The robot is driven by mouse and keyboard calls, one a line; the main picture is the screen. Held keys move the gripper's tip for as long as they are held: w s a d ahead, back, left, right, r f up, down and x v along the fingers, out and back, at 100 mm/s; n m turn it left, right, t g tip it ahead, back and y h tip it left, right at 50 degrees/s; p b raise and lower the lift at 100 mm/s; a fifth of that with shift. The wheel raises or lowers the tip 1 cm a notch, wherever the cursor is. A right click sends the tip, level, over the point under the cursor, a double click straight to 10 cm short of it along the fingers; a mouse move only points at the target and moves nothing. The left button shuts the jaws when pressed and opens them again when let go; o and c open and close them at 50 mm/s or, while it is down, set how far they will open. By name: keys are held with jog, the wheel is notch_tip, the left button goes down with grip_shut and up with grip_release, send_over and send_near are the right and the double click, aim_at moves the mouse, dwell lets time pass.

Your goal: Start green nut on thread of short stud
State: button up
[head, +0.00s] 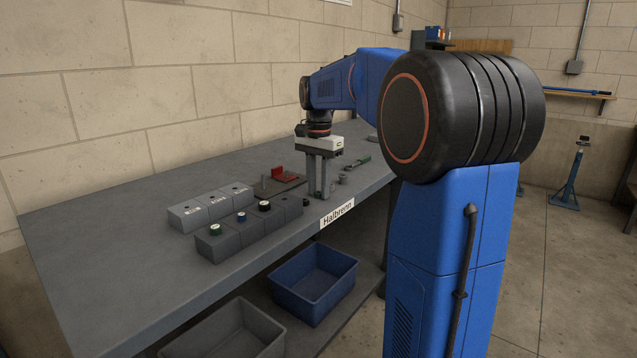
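My gripper (319,192) points straight down over the bench near its front edge, with its two grey fingers a little apart. A small dark thing shows at the fingertips; whether they grip it is too small to tell. A green ring-shaped piece (215,229), perhaps the green nut, sits on the nearest grey block. A dark plate (287,190) with a red block (277,173) and small upright posts stands left of my gripper. Which post is the short stud cannot be told.
Labelled grey blocks (210,206) stand behind the front row. A green-handled tool (358,163) and a small grey round part (343,180) lie right of my gripper. Blue (313,284) and grey (227,332) bins are below the bench (110,240), whose left part is clear.

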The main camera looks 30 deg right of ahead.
jog(key=shift+c, duration=0.7)
grip_shut()
jog(key=shift+r, duration=1)
